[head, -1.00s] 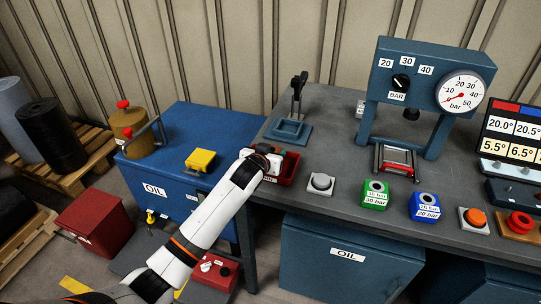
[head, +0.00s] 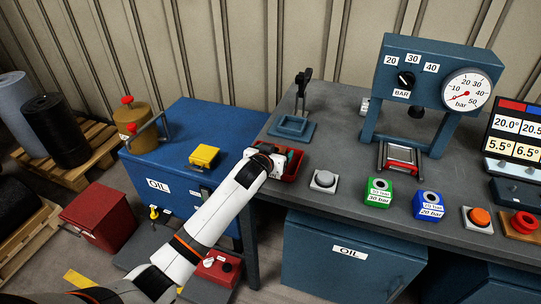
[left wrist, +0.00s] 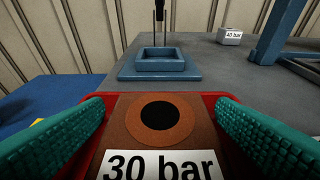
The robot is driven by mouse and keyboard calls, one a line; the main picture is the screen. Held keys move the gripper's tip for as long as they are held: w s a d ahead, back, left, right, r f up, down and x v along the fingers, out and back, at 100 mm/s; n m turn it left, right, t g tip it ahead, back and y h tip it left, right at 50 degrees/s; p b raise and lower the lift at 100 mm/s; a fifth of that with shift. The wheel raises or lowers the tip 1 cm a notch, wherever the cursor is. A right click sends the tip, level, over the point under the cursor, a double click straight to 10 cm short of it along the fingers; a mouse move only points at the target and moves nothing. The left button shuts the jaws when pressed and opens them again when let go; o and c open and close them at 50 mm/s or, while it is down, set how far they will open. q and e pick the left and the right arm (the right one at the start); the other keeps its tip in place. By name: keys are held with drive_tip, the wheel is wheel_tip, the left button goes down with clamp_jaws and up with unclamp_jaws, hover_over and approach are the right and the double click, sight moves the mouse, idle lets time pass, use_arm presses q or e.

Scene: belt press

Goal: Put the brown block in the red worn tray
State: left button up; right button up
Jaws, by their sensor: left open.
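The brown block (left wrist: 126,115) has a dark round hole on top and a white "30 bar" label on its near face. In the left wrist view it sits within the walls of the red tray (left wrist: 207,101); whether it touches the tray's floor is hidden. My left gripper (left wrist: 165,130) is open, with one teal finger on each side of the block and red showing in the gaps. In the head view the left gripper (head: 286,157) is at the red tray (head: 293,174) near the bench's left end, and the block cannot be made out. My right gripper is not in view.
A blue square holder (head: 291,127) with a black lever stands behind the tray. A grey button (head: 323,181), green block (head: 377,193) and blue block (head: 428,206) are to its right. The press (head: 438,75) stands farther back. A yellow block (head: 204,157) sits on the blue cabinet.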

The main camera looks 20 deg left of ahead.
use_arm(q)
drive_tip(key=v, duration=1.2)
drive_tip(key=shift+r, duration=0.1)
drive_tip(key=s+f+m+g, duration=0.15)
drive_tip(key=s+f, duration=0.35)
drive_tip(key=f, duration=0.7)
drive_tip(key=s+f+g, duration=0.2)
drive_tip(key=s+f, duration=0.3)
drive_tip(key=f, duration=0.7)
drive_tip(key=s+f+g, duration=0.2)
drive_tip(key=s+f, duration=0.3)
drive_tip(key=f, duration=0.8)
drive_tip(key=s+a+f+g, duration=0.1)
drive_tip(key=s+f+g, duration=0.1)
drive_tip(key=s+f, duration=0.4)
drive_tip(key=s+a+f+g, duration=0.1)
drive_tip(key=s+f, duration=0.5)
drive_tip(key=s, duration=1.1)
drive_tip(key=s+a+f+g, duration=0.1)
drive_tip(key=s+f+g, duration=0.3)
drive_tip(key=s+f, duration=0.3)
drive_tip(key=s, duration=0.4)
drive_tip(key=shift+s, duration=0.35)
